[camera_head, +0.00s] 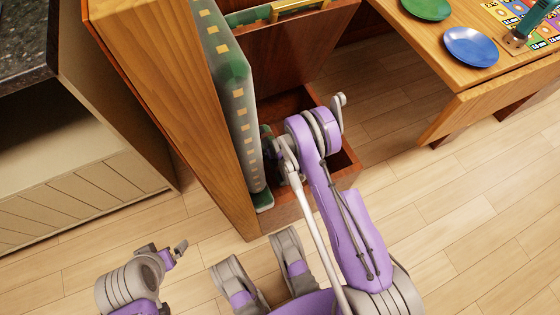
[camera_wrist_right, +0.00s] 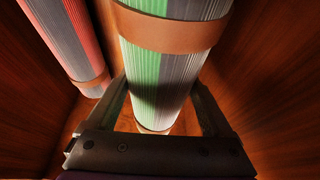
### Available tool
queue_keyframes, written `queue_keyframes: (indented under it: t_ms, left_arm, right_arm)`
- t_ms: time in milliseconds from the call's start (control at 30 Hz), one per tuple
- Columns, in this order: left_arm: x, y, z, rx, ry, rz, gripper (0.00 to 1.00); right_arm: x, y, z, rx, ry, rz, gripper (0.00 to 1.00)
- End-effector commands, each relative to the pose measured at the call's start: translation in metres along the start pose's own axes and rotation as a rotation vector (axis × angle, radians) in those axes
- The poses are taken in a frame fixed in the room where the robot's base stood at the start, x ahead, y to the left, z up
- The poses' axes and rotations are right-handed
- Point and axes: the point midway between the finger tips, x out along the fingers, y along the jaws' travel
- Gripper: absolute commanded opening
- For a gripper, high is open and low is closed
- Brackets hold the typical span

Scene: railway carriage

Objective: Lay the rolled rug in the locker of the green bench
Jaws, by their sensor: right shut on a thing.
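The green bench (camera_head: 236,95) stands at upper left in the head view, with a wooden end panel. Its locker (camera_head: 347,172) is an open wooden box with its lid (camera_head: 290,55) raised. The rolled rug (camera_wrist_right: 165,75) shows in the right wrist view, striped green and grey with a brown strap. My right gripper (camera_wrist_right: 160,108) is shut on it, with a finger on each side, between wooden walls inside the locker. In the head view my arm mostly hides that gripper and the rug. My left gripper (camera_head: 175,252) is low at left, away from the bench; its opening is unclear.
A second roll (camera_wrist_right: 72,42), red and grey with a strap, is beside the held rug at left. A wooden table (camera_head: 455,88) at upper right bears a green plate (camera_head: 427,8), a blue plate (camera_head: 471,46) and a colourful board. Floor is clear between bench and table.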

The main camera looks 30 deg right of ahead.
Motion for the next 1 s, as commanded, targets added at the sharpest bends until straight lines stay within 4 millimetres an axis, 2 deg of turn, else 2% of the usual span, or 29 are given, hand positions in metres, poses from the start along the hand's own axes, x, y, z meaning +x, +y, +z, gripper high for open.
queue_keyframes:
  t_ms: [33, 100, 367, 567, 933, 967, 1000]
  left_arm:
    - [0.004, 0.000, 0.001, 0.000, 0.000, 0.000, 1.00]
    - [0.006, 0.000, 0.001, 0.000, 0.000, 0.000, 1.00]
    - [0.010, 0.000, 0.002, 0.000, 0.000, 0.000, 1.00]
    - [0.015, 0.000, 0.003, 0.000, 0.001, 0.000, 1.00]
    - [0.015, 0.000, 0.003, 0.000, 0.001, 0.000, 1.00]
    - [0.015, 0.000, 0.003, 0.000, 0.001, 0.000, 1.00]
    - [0.015, 0.000, 0.003, 0.000, 0.001, 0.000, 1.00]
  right_arm:
    - [0.012, 0.000, 0.004, 0.000, 0.000, 0.000, 0.00]
    - [0.022, 0.000, 0.009, 0.000, 0.001, 0.000, 0.00]
    - [0.041, 0.000, 0.017, 0.000, 0.000, 0.000, 0.00]
    - [0.066, 0.000, 0.027, 0.000, 0.001, 0.000, 0.00]
    - [0.070, 0.000, 0.029, 0.000, 0.000, 0.000, 0.00]
    - [0.071, 0.000, 0.029, 0.000, 0.000, 0.000, 0.87]
    - [0.070, 0.000, 0.029, 0.000, 0.000, 0.000, 0.94]
